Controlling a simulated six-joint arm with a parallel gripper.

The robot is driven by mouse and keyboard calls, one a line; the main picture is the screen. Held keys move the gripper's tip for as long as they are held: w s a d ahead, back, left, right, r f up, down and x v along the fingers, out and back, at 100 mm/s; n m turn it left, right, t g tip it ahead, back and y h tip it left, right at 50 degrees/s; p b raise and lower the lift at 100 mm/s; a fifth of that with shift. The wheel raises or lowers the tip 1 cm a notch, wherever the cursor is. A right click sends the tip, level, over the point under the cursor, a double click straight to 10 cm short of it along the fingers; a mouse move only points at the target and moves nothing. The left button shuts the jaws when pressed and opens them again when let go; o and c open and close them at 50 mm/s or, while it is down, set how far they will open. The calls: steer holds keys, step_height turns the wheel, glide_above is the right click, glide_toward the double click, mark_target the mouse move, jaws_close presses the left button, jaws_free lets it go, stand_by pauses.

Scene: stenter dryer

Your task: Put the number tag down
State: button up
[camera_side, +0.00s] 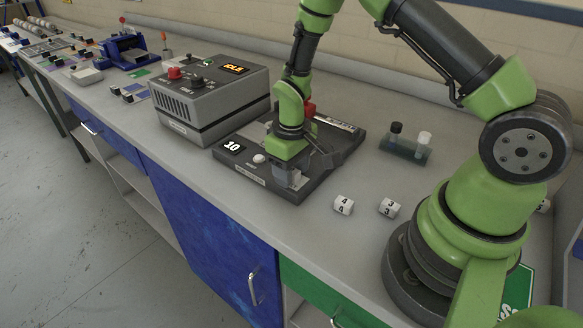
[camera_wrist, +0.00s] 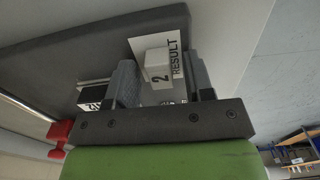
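My gripper (camera_side: 290,180) points down low over the front right corner of a dark flat device (camera_side: 270,190). In the wrist view its two fingers (camera_wrist: 160,82) stand either side of a white number tag (camera_wrist: 157,62) marked 2. The tag appears to rest on a white label (camera_wrist: 150,43) reading RESULT. Gaps show between the tag and both fingers, so the gripper looks open around it. In the side view the fingers largely hide the tag. Two other white number tags, one marked 4 (camera_side: 343,204) and one marked 3 (camera_side: 388,208), lie on the bench to the right.
A rack with two capped bottles (camera_side: 405,147) is at the right. Bench between is clear.

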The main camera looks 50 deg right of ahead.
steer(key=s+a+r+m+t, duration=0.1)
steer(key=s+r+t, duration=0.15)
steer(key=r, duration=0.95)
steer(key=s+a+r+m+t, duration=0.1)
steer(key=s+r, duration=0.2)
steer(key=r, duration=0.8)
steer(key=s+a+r+m+t+y, duration=0.2)
steer(key=s+r, duration=0.3)
steer(key=s, duration=0.6)
steer(key=shift+a+t, duration=0.25)
steer(key=shift+t, duration=0.6)
steer(key=shift+s, duration=0.1)
